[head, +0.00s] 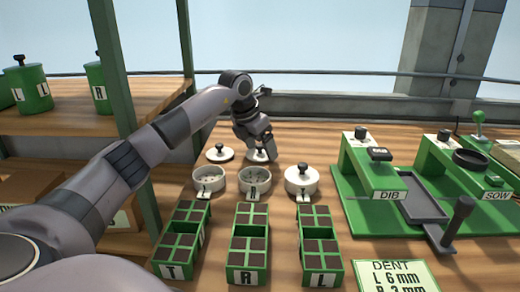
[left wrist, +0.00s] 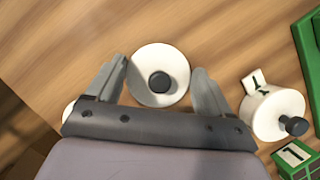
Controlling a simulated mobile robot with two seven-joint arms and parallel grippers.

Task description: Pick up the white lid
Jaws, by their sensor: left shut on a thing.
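A white lid with a dark knob (left wrist: 146,60) lies between the two fingers of my left gripper (left wrist: 160,85) in the left wrist view. The fingers are at opposite sides of its rim, shut on it. In the head view my left gripper (head: 262,146) is over this lid (head: 252,156), behind the middle white cup, and partly hides it. A second white lid (head: 228,156) lies on the table to its left. A third lid (head: 302,170) sits on the right cup. I cannot tell if the held lid is off the table. My right gripper is not in view.
Two open white cups (head: 208,188) (head: 254,189) hold small grains. Green cell boxes (head: 247,275) stand in front of them. A green DIB station (head: 390,194) and a SOW station (head: 497,196) stand at right. A green shelf post (head: 112,70) is at left.

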